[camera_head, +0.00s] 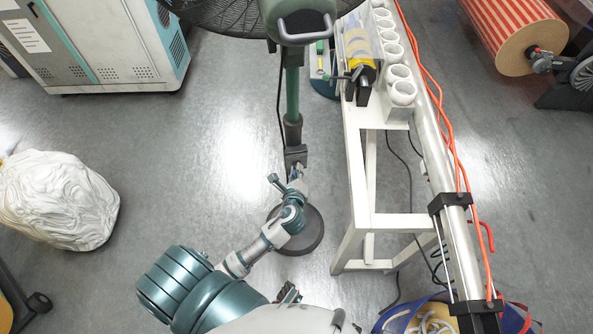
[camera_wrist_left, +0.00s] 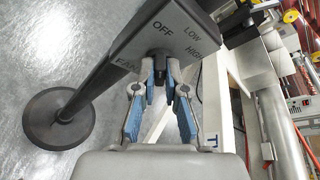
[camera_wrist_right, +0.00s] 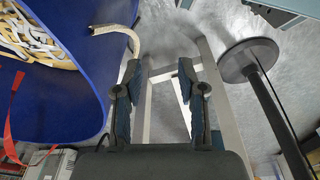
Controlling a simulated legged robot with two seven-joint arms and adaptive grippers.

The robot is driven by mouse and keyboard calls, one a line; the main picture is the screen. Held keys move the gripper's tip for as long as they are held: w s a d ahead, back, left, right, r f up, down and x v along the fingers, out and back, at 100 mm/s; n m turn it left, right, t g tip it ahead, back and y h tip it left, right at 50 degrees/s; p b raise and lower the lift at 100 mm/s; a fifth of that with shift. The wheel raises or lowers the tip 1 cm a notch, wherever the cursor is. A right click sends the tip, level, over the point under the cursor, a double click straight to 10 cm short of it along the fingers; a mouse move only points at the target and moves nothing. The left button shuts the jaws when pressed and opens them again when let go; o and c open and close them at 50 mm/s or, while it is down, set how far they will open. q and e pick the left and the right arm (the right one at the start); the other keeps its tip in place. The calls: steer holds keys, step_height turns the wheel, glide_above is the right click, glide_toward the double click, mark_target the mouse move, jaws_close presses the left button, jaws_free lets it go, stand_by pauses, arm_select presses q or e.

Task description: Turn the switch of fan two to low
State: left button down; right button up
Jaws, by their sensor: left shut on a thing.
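The fan's grey switch box (camera_wrist_left: 165,35) fills the top of the left wrist view, with the words OFF, LOW and HIGH and a partly hidden FAN label. Its dark knob (camera_wrist_left: 158,56) sits between my left fingertips. My left gripper (camera_wrist_left: 160,72) is shut on the knob; which mark the knob points at is unclear. In the head view the box (camera_head: 296,155) is on the green fan pole (camera_head: 292,95), with my left gripper (camera_head: 297,172) at it. My right gripper (camera_wrist_right: 160,72) is open and empty in the right wrist view.
The fan's round base (camera_head: 302,235) stands on the floor. A white bench (camera_head: 357,170) with white cups and orange cables is right of the pole. A blue bin (camera_wrist_right: 75,75) is left of my right gripper. Open floor lies left of the pole.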

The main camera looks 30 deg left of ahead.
steer(key=shift+w, duration=0.1)
steer(key=s+d+f+p, duration=0.1)
steer(key=s+f+p, duration=0.4)
steer(key=s+f, duration=0.3)
steer(key=s+d+f+g+p, duration=0.1)
steer(key=s+f+p, duration=0.1)
steer(key=s, duration=0.3)
steer(key=s+d+f+p, duration=0.2)
steer(key=s+p, duration=0.1)
steer(key=s, duration=0.3)
arm_select(q)
steer(key=shift+w+d+r+m+g+y+p, duration=0.15)
steer(key=shift+m+g+y+p, duration=0.55)
steer(key=shift+m+p, duration=0.7)
steer(key=shift+d+f+m+g+y+p, duration=0.1)
steer(key=shift+m+g+y+p, duration=0.55)
steer(key=shift+m+p, duration=0.75)
arm_select(e)
step_height(320, 180, up, 6)
steer(key=w, duration=0.1)
steer(key=shift+a, duration=0.2)
arm_select(q)
steer(key=shift+g, duration=0.25)
arm_select(e)
steer(key=shift+w, duration=0.1)
arm_select(q)
steer(key=c, duration=1.2)
jaws_free()
arm_select(e)
steer(key=shift+d, duration=0.1)
